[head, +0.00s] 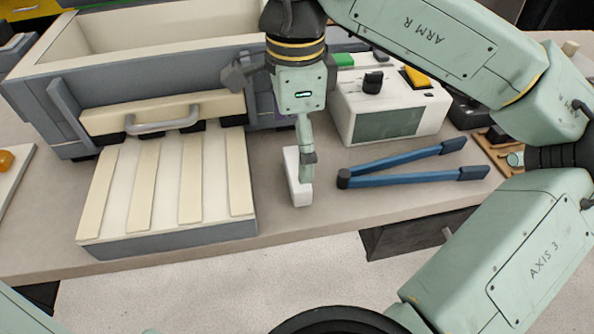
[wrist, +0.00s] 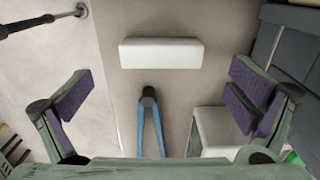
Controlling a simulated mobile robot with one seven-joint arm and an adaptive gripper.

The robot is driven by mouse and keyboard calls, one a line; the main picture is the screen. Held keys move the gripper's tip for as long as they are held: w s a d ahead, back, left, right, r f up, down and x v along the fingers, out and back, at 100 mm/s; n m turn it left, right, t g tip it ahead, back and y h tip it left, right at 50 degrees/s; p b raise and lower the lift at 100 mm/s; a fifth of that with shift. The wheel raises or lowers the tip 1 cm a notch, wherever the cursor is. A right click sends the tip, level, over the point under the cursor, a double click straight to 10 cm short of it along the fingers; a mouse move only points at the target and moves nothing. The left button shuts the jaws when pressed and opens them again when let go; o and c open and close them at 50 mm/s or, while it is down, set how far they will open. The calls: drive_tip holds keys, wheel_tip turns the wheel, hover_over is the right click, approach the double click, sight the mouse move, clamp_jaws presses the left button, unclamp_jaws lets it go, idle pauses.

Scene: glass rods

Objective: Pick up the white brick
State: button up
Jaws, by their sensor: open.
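The white brick (head: 297,178) is a pale oblong block lying on the table, right of the slatted tray in the head view. In the wrist view the white brick (wrist: 161,53) lies crosswise at the upper middle, fully in sight. My gripper (head: 306,170) points down over the brick and hides part of it in the head view. In the wrist view my gripper (wrist: 158,105) has its purple-padded fingers wide apart, with nothing between the pads. The brick appears ahead of the fingertips. The exact height of the fingers above it is hard to tell.
Blue-handled tongs (head: 415,175) lie right of the brick, their joint close to it. A white device with a dark panel (head: 390,122) stands behind. The grey and cream slatted tray (head: 170,243) is at the left. The table's front edge is near the brick.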

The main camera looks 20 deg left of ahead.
sight(296, 167)
wheel_tip(296, 167, down, 6)
drive_tip(key=shift+w+f+p, duration=0.1)
drive_tip(key=shift+f+p, duration=0.15)
drive_tip(key=shift+p, duration=0.5)
drive_tip(key=shift+c, duration=0.2)
drive_tip(key=c, duration=1.1)
drive_tip(key=shift+c, duration=0.2)
